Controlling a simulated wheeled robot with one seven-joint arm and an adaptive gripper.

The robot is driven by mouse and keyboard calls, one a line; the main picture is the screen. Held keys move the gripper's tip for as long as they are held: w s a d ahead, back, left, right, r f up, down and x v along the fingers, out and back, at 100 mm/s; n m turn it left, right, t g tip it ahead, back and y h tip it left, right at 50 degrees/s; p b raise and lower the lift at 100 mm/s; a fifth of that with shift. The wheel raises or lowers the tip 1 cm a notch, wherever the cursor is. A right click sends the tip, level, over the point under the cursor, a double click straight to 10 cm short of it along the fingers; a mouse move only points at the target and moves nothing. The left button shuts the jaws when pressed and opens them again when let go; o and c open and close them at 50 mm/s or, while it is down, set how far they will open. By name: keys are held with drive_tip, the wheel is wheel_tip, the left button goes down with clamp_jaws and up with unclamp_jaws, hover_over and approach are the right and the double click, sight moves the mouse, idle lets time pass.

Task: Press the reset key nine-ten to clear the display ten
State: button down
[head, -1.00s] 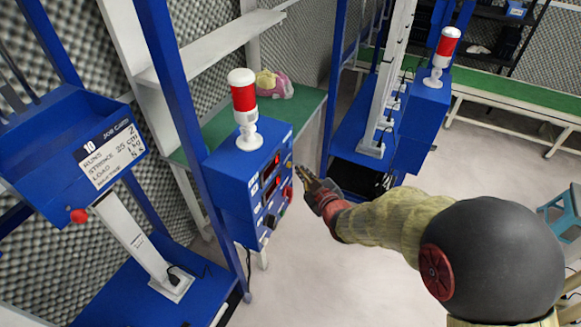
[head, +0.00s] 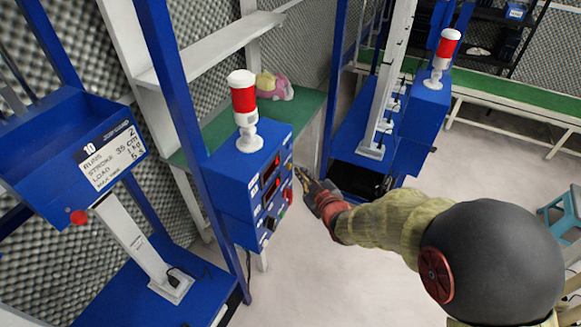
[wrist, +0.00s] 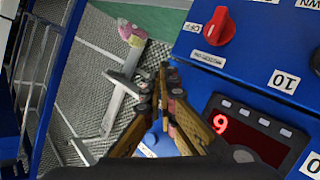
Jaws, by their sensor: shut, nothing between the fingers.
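The blue control box (head: 235,185) stands on the rig in the head view, with two red-lit displays (head: 270,172) on its right face. In the wrist view a dark display unit (wrist: 248,135) shows a red digit, with a row of small keys (wrist: 245,112) along its upper edge. A white label (wrist: 284,81) that looks like "10" sits above it. My gripper (head: 299,172) is shut and empty, just right of the box face. In the wrist view its fingertips (wrist: 164,78) are left of the display unit; contact with the panel cannot be seen. The key markings are too small to read.
A red knob (wrist: 214,27) sticks out of the panel. A red and white lamp (head: 244,98) stands on the box. Open floor (head: 320,275) lies right of the box.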

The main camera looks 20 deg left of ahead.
drive_tip(key=shift+a, duration=0.15)
idle(0.3)
drive_tip(key=shift+a+b, duration=0.3)
drive_tip(key=shift+b, duration=0.05)
drive_tip(key=shift+a+b, duration=0.3)
drive_tip(key=shift+a, duration=0.2)
idle(0.6)
drive_tip(key=shift+d, duration=0.9)
drive_tip(key=shift+d, duration=0.15)
drive_tip(key=d, duration=0.4)
drive_tip(key=shift+s+d, duration=0.2)
drive_tip(key=shift+d, duration=0.2)
idle(0.6)
